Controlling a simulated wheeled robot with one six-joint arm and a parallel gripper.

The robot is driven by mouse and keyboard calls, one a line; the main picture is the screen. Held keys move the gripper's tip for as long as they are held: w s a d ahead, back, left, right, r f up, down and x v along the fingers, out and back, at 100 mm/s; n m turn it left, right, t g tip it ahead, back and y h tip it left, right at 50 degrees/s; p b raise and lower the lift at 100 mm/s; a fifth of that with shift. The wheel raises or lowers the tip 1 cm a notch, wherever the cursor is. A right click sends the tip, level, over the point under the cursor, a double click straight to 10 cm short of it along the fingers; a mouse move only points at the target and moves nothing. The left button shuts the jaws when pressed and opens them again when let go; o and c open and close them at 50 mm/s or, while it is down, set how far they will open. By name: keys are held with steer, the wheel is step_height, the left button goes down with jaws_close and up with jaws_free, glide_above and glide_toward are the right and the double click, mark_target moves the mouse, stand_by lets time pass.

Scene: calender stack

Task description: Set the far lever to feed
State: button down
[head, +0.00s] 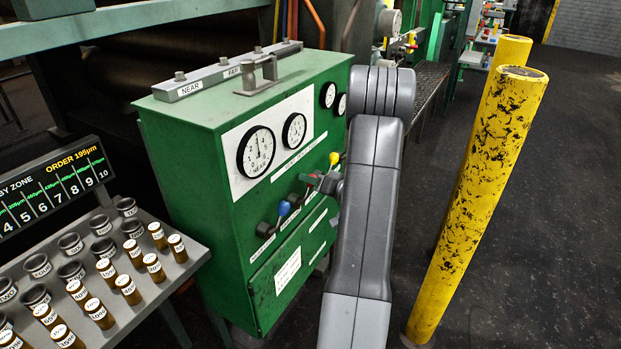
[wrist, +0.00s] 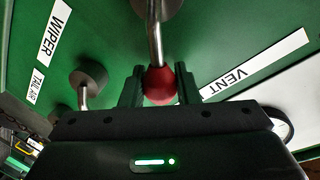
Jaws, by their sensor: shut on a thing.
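The green control cabinet (head: 200,140) stands at the centre of the head view, with dial gauges and several levers on its front. A lever with a blue knob (head: 284,208) is nearest, and one with a yellow knob (head: 334,158) is farther up the row. My gripper (wrist: 160,88) is shut on a lever's red knob (wrist: 160,80), with one finger on each side. The red knob's bent metal rod (wrist: 155,38) runs up to a round base. In the head view my arm covers part of the panel. I cannot read which lever is marked far, or a feed mark.
Labels reading WIPER (wrist: 59,32) and VENT (wrist: 255,66) flank the held lever; another lever (wrist: 86,90) is close on the left. Yellow posts (head: 478,190) stand right of my arm. A rack of brown vials (head: 128,290) is at left. Dark floor is open at far right.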

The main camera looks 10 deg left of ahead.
stand_by(0.3)
steer(key=c, duration=1.1)
jaws_free()
steer(key=shift+w, duration=0.1)
steer(key=b+v, duration=0.2)
steer(key=v, duration=1.2)
steer(key=shift+a, duration=0.1)
steer(key=p+x, duration=0.2)
steer(key=x, duration=1.1)
steer(key=shift+w+a+f, duration=0.1)
steer(key=shift+w+a, duration=0.1)
steer(key=shift+a, duration=0.15)
